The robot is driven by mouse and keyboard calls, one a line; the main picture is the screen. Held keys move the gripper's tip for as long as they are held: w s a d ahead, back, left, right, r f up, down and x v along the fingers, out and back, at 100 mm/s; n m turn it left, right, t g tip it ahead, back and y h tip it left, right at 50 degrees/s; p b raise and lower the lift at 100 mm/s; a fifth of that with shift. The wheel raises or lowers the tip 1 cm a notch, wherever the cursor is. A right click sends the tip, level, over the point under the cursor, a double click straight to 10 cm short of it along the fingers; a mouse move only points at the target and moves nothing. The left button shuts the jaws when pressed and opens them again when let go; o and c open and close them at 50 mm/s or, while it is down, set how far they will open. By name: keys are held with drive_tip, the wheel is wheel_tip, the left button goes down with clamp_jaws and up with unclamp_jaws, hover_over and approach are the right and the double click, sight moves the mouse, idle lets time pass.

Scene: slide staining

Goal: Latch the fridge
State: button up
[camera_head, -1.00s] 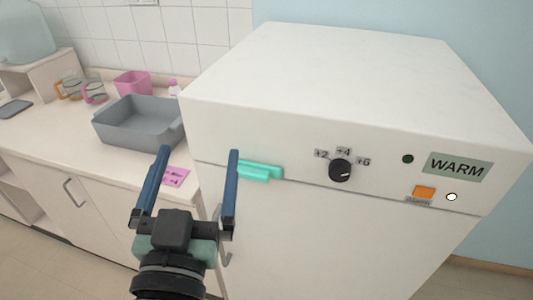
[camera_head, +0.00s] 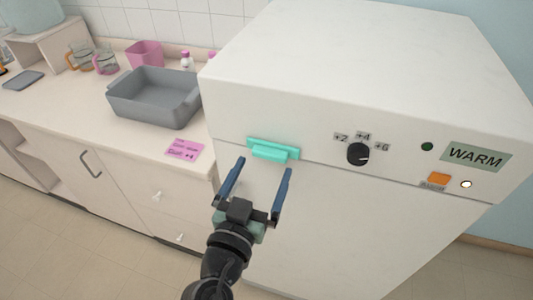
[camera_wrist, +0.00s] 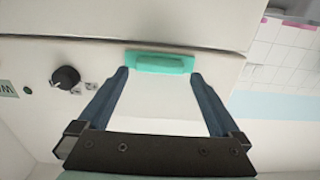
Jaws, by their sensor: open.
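The white fridge (camera_head: 330,215) stands at the right with its door front facing me. A teal latch (camera_head: 272,149) sits at the seam between the door and the control panel above. My gripper (camera_head: 258,174) is open and empty in front of the door, just below the latch in the head view. In the wrist view the latch (camera_wrist: 160,62) lies ahead, between and a little beyond the two blue fingertips (camera_wrist: 160,72). I see no contact between the fingers and the latch.
The panel holds a black dial (camera_head: 358,153), an orange alarm button (camera_head: 438,179), a small white light (camera_head: 466,184) and a WARM display (camera_head: 476,156). Left is a counter with a grey tub (camera_head: 153,97), a pink note (camera_head: 185,149) and jugs. Drawer handles project below the counter.

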sight(268, 158)
drive_tip(key=shift+p+x, duration=0.3)
drive_tip(key=shift+x, duration=1.25)
drive_tip(key=c, duration=1.1)
drive_tip(key=shift+o, duration=0.2)
